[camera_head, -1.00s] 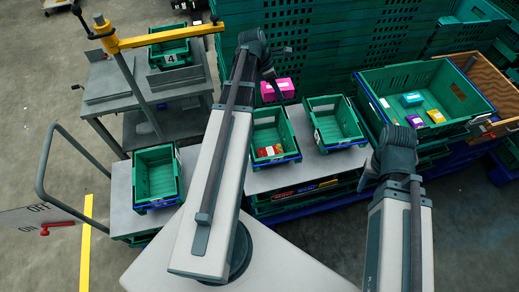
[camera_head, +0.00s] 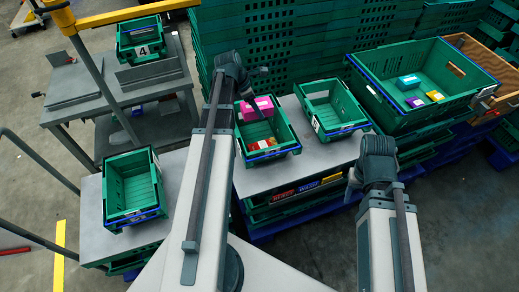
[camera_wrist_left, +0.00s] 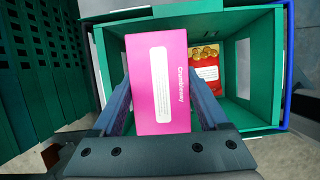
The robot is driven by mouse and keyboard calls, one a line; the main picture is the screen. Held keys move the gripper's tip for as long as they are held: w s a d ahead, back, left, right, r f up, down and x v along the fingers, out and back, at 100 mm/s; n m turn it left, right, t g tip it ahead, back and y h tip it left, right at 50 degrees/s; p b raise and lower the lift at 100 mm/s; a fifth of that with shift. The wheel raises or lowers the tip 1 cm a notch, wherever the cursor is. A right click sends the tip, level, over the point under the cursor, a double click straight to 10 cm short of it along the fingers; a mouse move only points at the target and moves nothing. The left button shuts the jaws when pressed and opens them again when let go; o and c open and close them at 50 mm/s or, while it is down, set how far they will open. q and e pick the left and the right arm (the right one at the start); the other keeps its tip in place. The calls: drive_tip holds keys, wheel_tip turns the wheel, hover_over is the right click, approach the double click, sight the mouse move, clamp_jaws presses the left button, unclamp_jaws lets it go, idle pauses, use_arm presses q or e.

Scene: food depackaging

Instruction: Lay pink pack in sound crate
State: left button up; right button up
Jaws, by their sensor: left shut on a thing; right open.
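The pink pack (camera_head: 257,107) is a box held in my left gripper (camera_head: 250,99). It shows large in the left wrist view (camera_wrist_left: 158,85), between the two fingers. It is over the far part of the middle green crate (camera_head: 270,152), which has red and yellow packs (camera_head: 262,144) in it. In the wrist view the pack covers part of that crate's inside, and a red pack (camera_wrist_left: 203,72) shows beside it. I cannot tell whether the pink pack touches the crate. My right gripper (camera_head: 353,184) is open, mostly hidden by its wrist, in front of the table.
An empty green crate (camera_head: 345,128) stands right of the middle one, another (camera_head: 135,213) at the left. A large crate (camera_head: 372,98) at the right holds blue, purple and yellow packs. A crate marked 4 (camera_head: 141,51) stands behind. Stacked crates (camera_head: 280,40) wall off the back.

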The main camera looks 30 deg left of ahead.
sight(260, 131)
use_arm(q)
drive_tip(key=shift+f, duration=0.5)
drive_tip(key=shift+f+n, duration=0.1)
drive_tip(key=shift+n, duration=0.2)
wheel_tip(260, 131, down, 10)
drive_tip(key=b, duration=1)
use_arm(e)
wheel_tip(260, 131, down, 11)
drive_tip(key=shift+f, duration=0.1)
use_arm(q)
drive_tip(key=shift+f+b, duration=0.15)
drive_tip(key=shift+b, duration=0.25)
drive_tip(key=o, duration=1.4)
